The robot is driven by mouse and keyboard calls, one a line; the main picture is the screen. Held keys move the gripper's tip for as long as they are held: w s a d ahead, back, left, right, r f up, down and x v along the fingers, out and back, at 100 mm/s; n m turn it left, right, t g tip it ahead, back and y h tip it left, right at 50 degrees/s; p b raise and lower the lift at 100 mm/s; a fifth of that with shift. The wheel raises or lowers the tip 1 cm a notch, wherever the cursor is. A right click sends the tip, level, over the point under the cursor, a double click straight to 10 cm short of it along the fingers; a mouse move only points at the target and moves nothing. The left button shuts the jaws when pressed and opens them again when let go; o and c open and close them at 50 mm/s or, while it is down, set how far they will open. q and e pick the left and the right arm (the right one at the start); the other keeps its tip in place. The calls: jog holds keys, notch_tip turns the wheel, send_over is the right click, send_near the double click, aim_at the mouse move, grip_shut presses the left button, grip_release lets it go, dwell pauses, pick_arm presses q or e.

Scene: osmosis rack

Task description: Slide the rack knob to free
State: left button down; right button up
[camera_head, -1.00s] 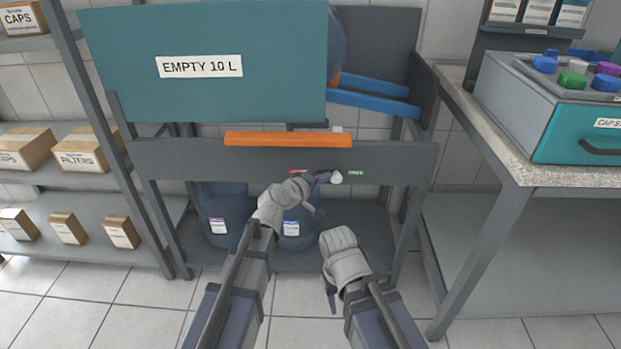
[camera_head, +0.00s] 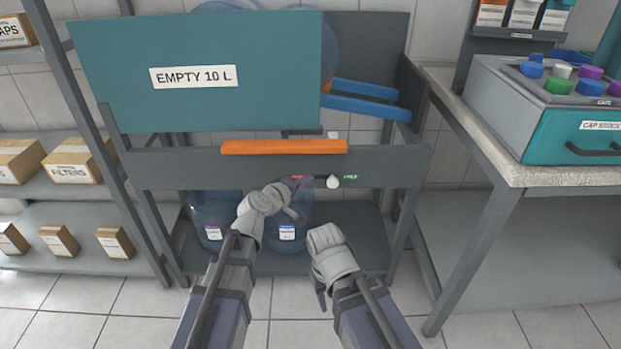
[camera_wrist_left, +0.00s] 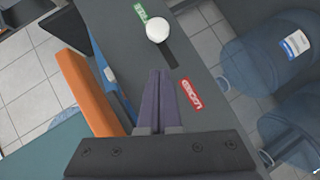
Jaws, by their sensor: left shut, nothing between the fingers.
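The white round rack knob (camera_head: 333,181) sits on the grey front rail (camera_head: 400,165) of the rack, at the green FREE label (camera_head: 350,177). In the left wrist view the knob (camera_wrist_left: 158,30) is at the FREE label (camera_wrist_left: 141,13) end of a dark slot. The red LOCKED label (camera_wrist_left: 191,94) is near the slot's other end. My left gripper (camera_head: 300,183) is shut and empty, its fingertips (camera_wrist_left: 160,72) just short of the slot and apart from the knob. My right gripper (camera_head: 322,300) hangs low in front of the rack; its fingers are too unclear to judge.
An orange bar (camera_head: 285,146) runs along the rail's top, below the teal EMPTY 10 L panel (camera_head: 200,105). Blue bottles (camera_head: 290,210) stand on the lower shelf. A bench (camera_head: 520,170) is on the right, shelves with boxes (camera_head: 75,160) on the left.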

pick_arm(q)
jog(key=p+v, duration=0.2)
jog(key=v, duration=0.6)
dwell(0.4)
jog(key=s+d+f+m+g, duration=0.5)
jog(key=s+f, duration=0.1)
jog(key=s+a+f+m+g+y, duration=0.3)
jog(key=s+f+g+y, duration=0.15)
jog(key=s, duration=0.35)
jog(key=s+a+f+m+g+y, duration=0.3)
jog(key=s+a+f+y, duration=0.15)
jog(key=s, duration=0.25)
notch_tip(320, 180, up, 32)
jog(key=p, duration=3.2)
jog(key=shift+d, duration=0.35)
jog(key=shift+r, duration=0.1)
